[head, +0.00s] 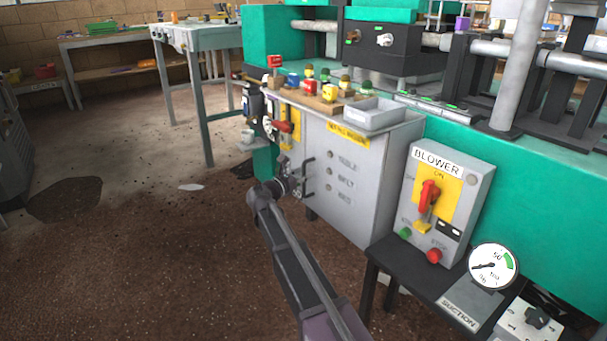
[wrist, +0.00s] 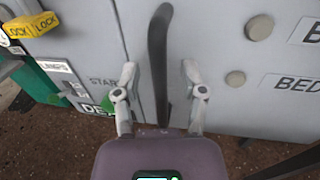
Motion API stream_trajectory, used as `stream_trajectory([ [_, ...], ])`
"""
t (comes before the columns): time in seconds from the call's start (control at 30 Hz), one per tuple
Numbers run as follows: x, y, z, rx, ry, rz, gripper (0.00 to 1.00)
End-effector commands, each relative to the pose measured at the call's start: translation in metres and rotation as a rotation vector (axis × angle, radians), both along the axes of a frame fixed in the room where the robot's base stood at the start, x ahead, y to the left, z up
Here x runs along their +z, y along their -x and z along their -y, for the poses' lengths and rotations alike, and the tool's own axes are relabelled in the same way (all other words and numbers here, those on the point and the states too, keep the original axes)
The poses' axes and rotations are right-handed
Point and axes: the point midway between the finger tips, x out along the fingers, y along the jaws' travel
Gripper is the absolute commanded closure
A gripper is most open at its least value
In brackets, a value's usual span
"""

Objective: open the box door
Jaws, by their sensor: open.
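The grey box (head: 370,190) stands in the middle of the head view, with a yellow label on top and several labelled knobs on its front. Its grey front also fills much of the wrist view (wrist: 235,105). A dark, slightly curved upright handle (wrist: 160,45) stands out in front of it. My gripper (wrist: 160,75) is open, one finger on each side of the handle, with gaps on both sides. In the head view my gripper (head: 292,184) is at the box's left front edge, and my arm partly hides that area.
A yellow lock (wrist: 32,25) hangs at the left in the wrist view. A tray (head: 374,115) and coloured plugs lie on the box top. The blower switch box (head: 445,200) and a suction gauge (head: 493,266) stand on a black stand at right. Brown floor at left is mostly free.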

Motion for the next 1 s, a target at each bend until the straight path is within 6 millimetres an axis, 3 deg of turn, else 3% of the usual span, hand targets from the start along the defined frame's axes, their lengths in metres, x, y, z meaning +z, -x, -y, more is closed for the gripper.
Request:
stream_trajectory([
  [0.43, 0.0, -0.0042, 0.0043, 0.0, 0.0, 0.0, 0.46],
  [0.6, 0.0, -0.0043, 0.0042, 0.0, 0.0, 0.0, 0.96],
  [0.63, 0.0, -0.0042, 0.0043, 0.0, 0.0, 0.0, 1.0],
  [1.0, 0.0, -0.0026, 0.006, 0.002, 0.0, 0.0, 1.0],
])
